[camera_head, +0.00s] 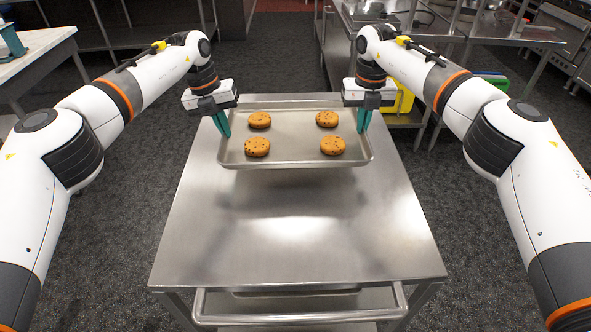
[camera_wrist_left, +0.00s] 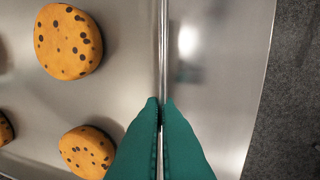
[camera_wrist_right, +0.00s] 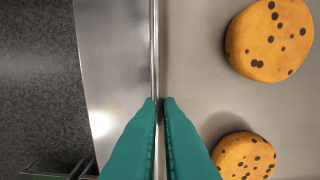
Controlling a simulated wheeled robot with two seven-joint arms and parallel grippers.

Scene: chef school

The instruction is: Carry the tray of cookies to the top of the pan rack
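The metal tray (camera_head: 293,142) is level over the steel top of a wheeled-cart-like table (camera_head: 290,240), toward its far end. Several chocolate-chip cookies lie flat on it, such as the near right cookie (camera_head: 332,145). A dark shadow shows below the tray's near edge; I cannot tell how large any gap is. My left gripper (camera_head: 226,132) is shut on the tray's left rim, with teal fingers on both sides of it in the left wrist view (camera_wrist_left: 161,103). My right gripper (camera_head: 362,130) is shut on the right rim, likewise in the right wrist view (camera_wrist_right: 160,103). No pan rack is clearly recognisable.
The steel table has a bar handle (camera_head: 300,319) at its near edge. Its near half is clear. Steel counters and shelving (camera_head: 385,20) stand behind to the right, with a yellow item (camera_head: 405,98) low down. A pale worktop (camera_head: 35,60) is at left. Dark floor is open on both sides.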

